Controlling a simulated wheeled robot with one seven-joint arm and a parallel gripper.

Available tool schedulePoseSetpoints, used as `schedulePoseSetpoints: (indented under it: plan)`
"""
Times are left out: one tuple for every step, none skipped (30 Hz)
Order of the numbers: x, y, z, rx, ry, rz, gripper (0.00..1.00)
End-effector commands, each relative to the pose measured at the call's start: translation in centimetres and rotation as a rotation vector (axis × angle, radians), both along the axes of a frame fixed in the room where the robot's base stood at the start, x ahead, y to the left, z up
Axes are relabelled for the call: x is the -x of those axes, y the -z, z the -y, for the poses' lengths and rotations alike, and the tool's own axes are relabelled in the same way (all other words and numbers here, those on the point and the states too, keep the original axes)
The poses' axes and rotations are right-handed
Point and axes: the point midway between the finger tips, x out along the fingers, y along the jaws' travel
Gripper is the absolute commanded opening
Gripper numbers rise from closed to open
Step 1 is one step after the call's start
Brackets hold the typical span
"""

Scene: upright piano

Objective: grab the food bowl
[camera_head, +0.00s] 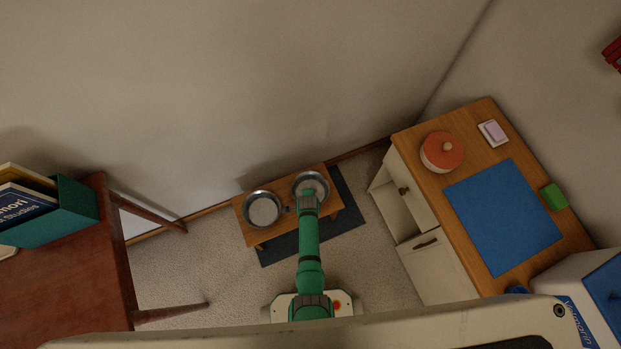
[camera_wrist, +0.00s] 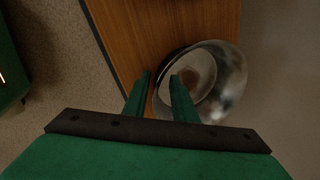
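Two round metal bowls sit in a low wooden stand in the head view. The right bowl (camera_head: 322,181) has a brownish inside and looks like the food bowl; the left bowl (camera_head: 263,209) looks paler inside. My gripper (camera_head: 308,191) reaches down over the near side of the right bowl and hides part of it. In the wrist view my gripper (camera_wrist: 161,76) is open. Its right finger overlaps the bowl's inside and its left finger is outside the left rim of the bowl (camera_wrist: 228,84). I cannot tell whether either finger touches it.
The wooden stand (camera_head: 284,222) rests on a dark mat (camera_head: 345,215) close to the wall. A cabinet (camera_head: 468,170) with a red pot (camera_head: 442,152) and a blue mat stands to the right. A dark wooden table (camera_head: 75,260) stands to the left.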

Motion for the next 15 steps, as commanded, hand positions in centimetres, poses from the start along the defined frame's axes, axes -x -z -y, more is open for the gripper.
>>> schedulePoseSetpoints:
  plan:
    - [0.00, -0.01, 0.00, 0.000, 0.000, 0.000, 0.25]
    - [0.00, -0.01, 0.00, 0.000, 0.000, 0.000, 0.25]
    - [0.01, -0.01, 0.00, 0.000, 0.000, 0.000, 0.22]
    - [0.01, -0.01, 0.01, 0.000, 0.000, 0.000, 0.15]
    - [0.02, -0.02, 0.01, 0.000, 0.000, 0.000, 0.08]
    - [0.02, -0.02, 0.01, 0.000, 0.000, 0.000, 0.00]
    - [0.03, -0.01, 0.01, 0.000, 0.000, 0.000, 0.00]
    - [0.02, -0.02, 0.01, 0.000, 0.000, 0.000, 0.00]
    - [0.02, -0.02, 0.01, 0.000, 0.000, 0.000, 0.00]
    - [0.02, -0.02, 0.01, 0.000, 0.000, 0.000, 0.00]
    - [-0.04, -0.05, 0.01, 0.000, 0.000, 0.001, 0.00]
    - [-0.04, -0.05, 0.01, 0.000, 0.000, 0.001, 0.00]
    - [-0.04, -0.05, 0.02, 0.000, 0.000, 0.001, 0.00]
    - [-0.04, -0.05, 0.02, 0.000, 0.000, 0.001, 0.00]
    - [-0.04, -0.05, 0.02, 0.000, 0.000, 0.001, 0.00]
